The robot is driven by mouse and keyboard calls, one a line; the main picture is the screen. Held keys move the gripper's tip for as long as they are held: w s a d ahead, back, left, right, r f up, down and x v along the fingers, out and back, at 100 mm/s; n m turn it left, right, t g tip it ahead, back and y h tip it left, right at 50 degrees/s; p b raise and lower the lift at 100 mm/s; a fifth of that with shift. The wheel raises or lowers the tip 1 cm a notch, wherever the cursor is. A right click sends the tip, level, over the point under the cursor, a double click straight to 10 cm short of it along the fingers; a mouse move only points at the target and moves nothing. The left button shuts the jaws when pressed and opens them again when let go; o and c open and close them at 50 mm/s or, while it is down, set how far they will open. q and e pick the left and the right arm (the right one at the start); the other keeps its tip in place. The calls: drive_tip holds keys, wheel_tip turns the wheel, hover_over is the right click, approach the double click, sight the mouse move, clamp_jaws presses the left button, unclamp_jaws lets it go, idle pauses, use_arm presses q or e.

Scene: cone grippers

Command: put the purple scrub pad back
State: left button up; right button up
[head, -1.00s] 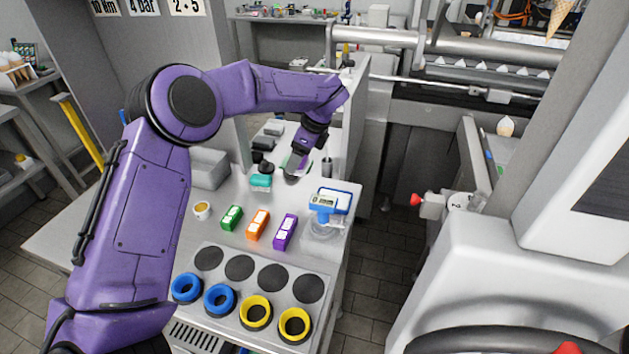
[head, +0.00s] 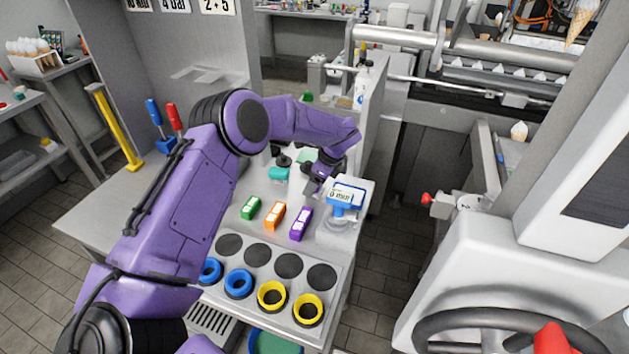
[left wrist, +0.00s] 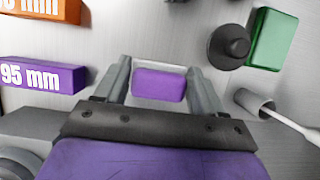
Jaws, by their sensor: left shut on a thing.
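The purple scrub pad (left wrist: 158,84) shows in the left wrist view as a small purple block between my two grey fingers. My left gripper (left wrist: 158,88) is shut on it. In the head view my left gripper (head: 318,186) is over the counter (head: 100,218), just behind the purple labelled block (head: 301,224) and left of the blue gauge (head: 346,196). The pad is largely hidden there by the gripper. The purple "95 mm" block (left wrist: 42,77) and an orange block (left wrist: 45,8) lie at the left in the wrist view. My right gripper is not in view.
A black knob (left wrist: 230,45), a green block (left wrist: 272,38) and a cup with a white-handled tool (left wrist: 255,102) are at the right in the wrist view. Blue rings (head: 238,283) and yellow rings (head: 272,296) sit at the counter's front. A tall partition edges the back right.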

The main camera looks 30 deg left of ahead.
use_arm(q)
drive_tip(key=o, duration=1)
drive_tip(key=shift+w+f, duration=0.1)
drive_tip(key=shift+f, duration=0.05)
drive_tip(key=shift+o, duration=0.5)
drive_tip(key=shift+w, duration=0.1)
drive_tip(key=shift+r, duration=0.2)
drive_tip(key=shift+d+r, duration=0.1)
drive_tip(key=shift+r, duration=0.15)
drive_tip(key=s+b+v, duration=0.1)
drive_tip(key=b+v, duration=0.1)
drive_tip(key=v, duration=0.9)
drive_tip(key=shift+w+r, duration=0.25)
drive_tip(key=shift+w, duration=0.25)
drive_tip(key=shift+d, duration=0.15)
